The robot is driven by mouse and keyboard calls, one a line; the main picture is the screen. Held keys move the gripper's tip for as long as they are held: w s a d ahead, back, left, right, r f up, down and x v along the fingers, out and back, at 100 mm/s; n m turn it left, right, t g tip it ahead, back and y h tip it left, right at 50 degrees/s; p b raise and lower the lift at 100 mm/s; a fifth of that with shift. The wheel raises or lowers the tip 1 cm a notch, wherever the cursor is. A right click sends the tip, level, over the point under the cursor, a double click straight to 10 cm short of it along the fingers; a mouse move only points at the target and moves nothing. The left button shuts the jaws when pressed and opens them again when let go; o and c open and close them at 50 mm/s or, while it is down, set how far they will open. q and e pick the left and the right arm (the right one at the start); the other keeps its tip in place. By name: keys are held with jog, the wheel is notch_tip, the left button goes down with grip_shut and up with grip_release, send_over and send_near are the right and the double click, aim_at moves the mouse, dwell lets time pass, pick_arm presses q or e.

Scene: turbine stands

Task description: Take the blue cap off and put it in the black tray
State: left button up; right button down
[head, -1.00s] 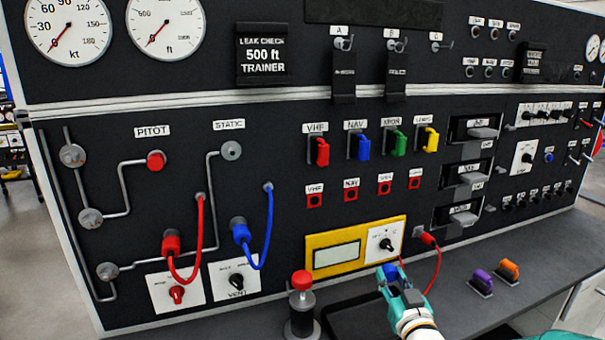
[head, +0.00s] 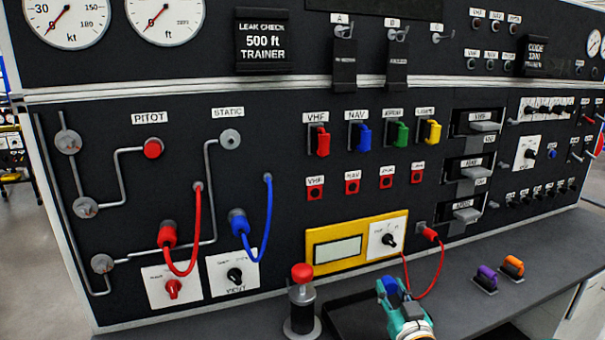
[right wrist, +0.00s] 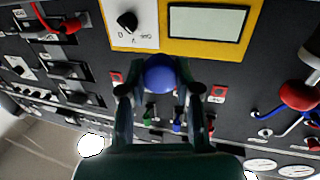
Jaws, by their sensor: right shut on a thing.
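My right gripper (head: 391,287) is low in the head view, in front of the yellow-framed meter and over the right part of the black tray (head: 345,316). It is shut on the blue cap (head: 384,284), which also shows between the fingertips in the right wrist view (right wrist: 160,73). The tray lies on the bench, and my gripper and arm hide part of it. I cannot tell how high the cap is above the tray. The grey STATIC port (head: 230,138) is bare. My left gripper is not in view.
A red cap (head: 153,149) sits on the PITOT port. A post with a red knob (head: 302,272) stands left of the tray. A red lead (head: 439,265) hangs close to my right gripper. Purple (head: 486,279) and orange (head: 512,267) pieces lie on the bench to the right.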

jog(key=c, duration=0.7)
grip_release()
jog(key=shift+c, duration=0.2)
jog(key=shift+s, duration=0.1)
jog(key=s+d, duration=0.1)
jog(key=s, duration=1)
jog(key=shift+s, duration=0.4)
jog(key=shift+f, duration=0.1)
